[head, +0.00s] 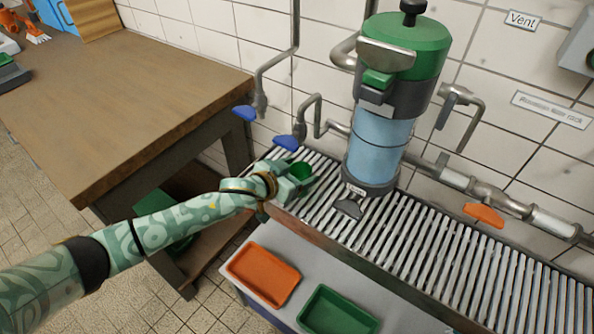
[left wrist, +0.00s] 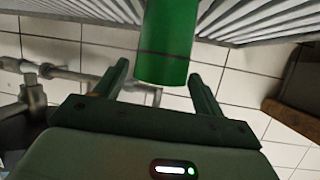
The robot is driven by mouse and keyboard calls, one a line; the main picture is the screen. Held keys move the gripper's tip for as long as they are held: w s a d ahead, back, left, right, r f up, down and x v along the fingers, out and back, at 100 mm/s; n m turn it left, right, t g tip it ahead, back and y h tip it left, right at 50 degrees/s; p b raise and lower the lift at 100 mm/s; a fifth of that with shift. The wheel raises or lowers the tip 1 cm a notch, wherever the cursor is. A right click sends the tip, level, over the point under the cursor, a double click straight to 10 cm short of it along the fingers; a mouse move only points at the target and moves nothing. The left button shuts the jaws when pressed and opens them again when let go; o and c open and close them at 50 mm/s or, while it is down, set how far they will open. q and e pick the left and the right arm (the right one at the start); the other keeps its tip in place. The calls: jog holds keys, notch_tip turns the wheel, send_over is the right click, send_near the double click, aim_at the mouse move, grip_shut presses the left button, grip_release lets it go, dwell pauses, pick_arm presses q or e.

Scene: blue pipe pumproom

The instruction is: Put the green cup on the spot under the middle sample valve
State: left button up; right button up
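The green cup (head: 301,170) is at the left end of the slatted metal rack, below a blue-handled valve (head: 286,142). It also shows in the left wrist view (left wrist: 165,45), with its end between the fingertips. My left gripper (head: 290,186) is at the cup; its fingers are spread either side, with a narrow gap visible at the left finger in the left wrist view (left wrist: 158,72). Another blue-handled valve (head: 245,113) hangs further left. A grey lever (head: 348,207) is under the cylinder. I cannot make out a marked spot. My right gripper is not in view.
An orange-handled valve (head: 484,214) sits on the pipe at right. An orange tray (head: 263,274) and a green tray (head: 337,311) lie below the rack. A wooden table (head: 120,95) is at left.

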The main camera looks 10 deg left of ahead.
pick_arm(q)
jog(key=shift+r, duration=0.1)
